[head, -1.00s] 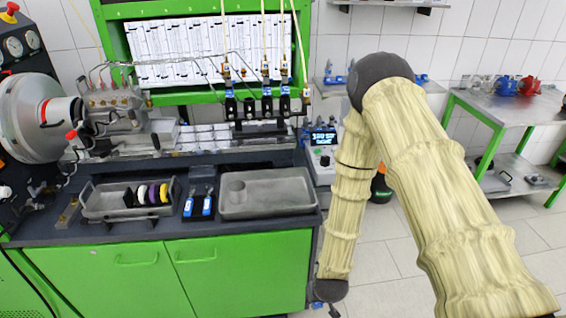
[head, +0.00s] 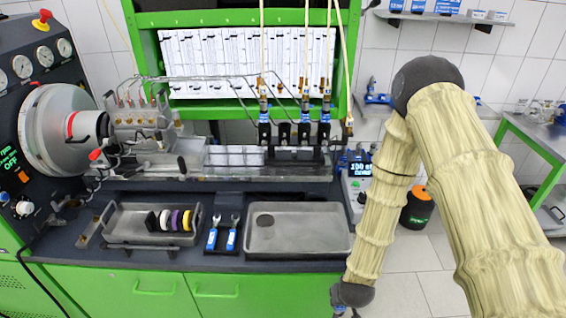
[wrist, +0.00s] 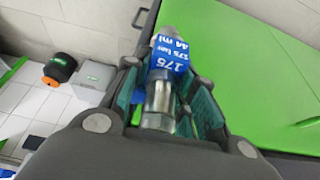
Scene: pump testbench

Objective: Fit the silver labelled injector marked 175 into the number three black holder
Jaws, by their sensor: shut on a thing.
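My gripper (wrist: 165,105) is shut on a silver injector (wrist: 158,98) with a blue label reading 175 in the wrist view. The injector's metal body lies between the finger pads. In the head view, a row of black holders (head: 284,136) stands at the back of the bench. The second holder from the left looks empty. The other holders carry injectors with blue labels (head: 264,115). I cannot read holder numbers. My arm hangs low, right of the bench, with the gripper mostly below the head view's bottom edge.
A grey tray (head: 257,241), wrenches (head: 231,238) and a tray with coloured rings (head: 128,218) lie on the bench front. Yellow lines hang above the holders; the rightmost ends at a free fitting (head: 347,127). Green cabinet doors (wrist: 225,60) are close to my gripper.

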